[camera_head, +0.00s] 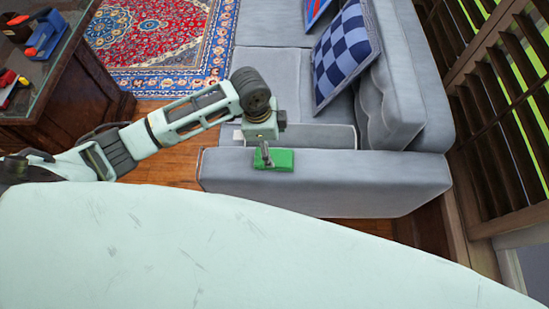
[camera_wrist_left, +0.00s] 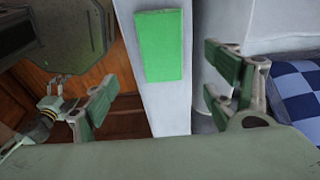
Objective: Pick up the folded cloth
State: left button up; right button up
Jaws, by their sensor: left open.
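The folded cloth (camera_head: 281,161) is a small bright green rectangle lying flat on the grey sofa's near armrest (camera_head: 350,178). It also shows in the left wrist view as a green rectangle (camera_wrist_left: 160,45) on the pale armrest, at the top middle. My left gripper (camera_head: 264,154) is over the armrest, by the cloth's left part in the head view. In the left wrist view its fingers (camera_wrist_left: 160,98) are spread wide with nothing between them, and the cloth lies beyond them. Whether they touch the armrest cannot be told. My right gripper is not in view.
A blue checked cushion (camera_head: 344,54) leans on the sofa's backrest. A dark wooden desk (camera_head: 85,82) with several items on it stands at the left, beside a red patterned rug (camera_head: 160,35). Wooden shutters (camera_head: 505,110) are at the right. Wooden floor shows left of the armrest.

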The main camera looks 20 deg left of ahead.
aim_at(274, 157)
pick_arm(q)
jog(key=shift+w+a, duration=0.15)
jog(key=shift+a, duration=0.15)
jog(key=shift+f, duration=0.35)
jog(key=f, duration=0.3)
jog(key=d+f, duration=0.1)
jog(key=f, duration=0.2)
jog(key=shift+w+d+f, duration=0.15)
jog(key=shift+f, duration=0.2)
jog(key=shift+c, duration=0.4)
jog(key=c, duration=1.2)
